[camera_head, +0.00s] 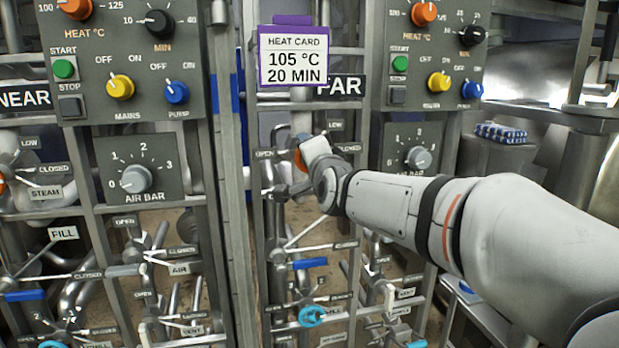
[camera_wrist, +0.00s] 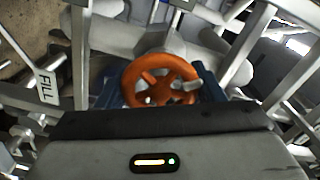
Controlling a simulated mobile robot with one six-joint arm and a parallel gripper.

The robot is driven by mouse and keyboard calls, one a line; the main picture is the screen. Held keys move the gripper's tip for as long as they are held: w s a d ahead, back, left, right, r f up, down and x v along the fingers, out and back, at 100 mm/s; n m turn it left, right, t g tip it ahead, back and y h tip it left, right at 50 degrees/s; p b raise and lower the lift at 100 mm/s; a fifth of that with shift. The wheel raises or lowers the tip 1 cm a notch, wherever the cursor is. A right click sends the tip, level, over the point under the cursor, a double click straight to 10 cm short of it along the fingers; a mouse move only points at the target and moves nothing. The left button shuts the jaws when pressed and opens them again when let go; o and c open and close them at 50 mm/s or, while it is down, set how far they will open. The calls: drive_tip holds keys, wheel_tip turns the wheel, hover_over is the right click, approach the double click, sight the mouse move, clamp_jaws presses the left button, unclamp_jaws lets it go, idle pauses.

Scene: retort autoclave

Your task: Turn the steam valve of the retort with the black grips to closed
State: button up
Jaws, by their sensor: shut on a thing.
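An orange steam handwheel (camera_wrist: 161,70) with spokes fills the middle of the wrist view. Its orange rim shows only partly in the head view (camera_head: 299,159), on the panel marked FAR. My gripper (camera_wrist: 160,92) is shut on this wheel, with blue fingertips at its left and right sides. In the head view my gripper (camera_head: 308,150) hides most of the wheel. OPEN (camera_head: 264,154), LOW (camera_head: 336,126) and CLOSED (camera_head: 349,148) labels surround it. I cannot tell where the wheel points. I cannot make out black grips on either retort.
The NEAR panel (camera_head: 84,120) stands at left, with its own STEAM label (camera_head: 46,193). A purple-edged heat card (camera_head: 291,60) hangs above my gripper. Below are pipes, a blue lever (camera_head: 310,263) and a light blue handwheel (camera_head: 311,316). Metal frame bars (camera_wrist: 75,55) stand close around my gripper.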

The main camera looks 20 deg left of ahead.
drive_tip(key=m+b, duration=0.3)
drive_tip(key=m, duration=0.5)
drive_tip(key=m+b, duration=0.3)
drive_tip(key=m, duration=0.6)
drive_tip(key=m+b, duration=0.2)
drive_tip(key=m, duration=0.6)
drive_tip(key=shift+a+f+b, duration=0.1)
drive_tip(key=shift+f+b, duration=0.15)
drive_tip(key=shift+b, duration=0.15)
drive_tip(key=shift+m, duration=0.3)
drive_tip(key=o, duration=1)
drive_tip(key=shift+r, duration=0.15)
drive_tip(key=shift+c, duration=0.2)
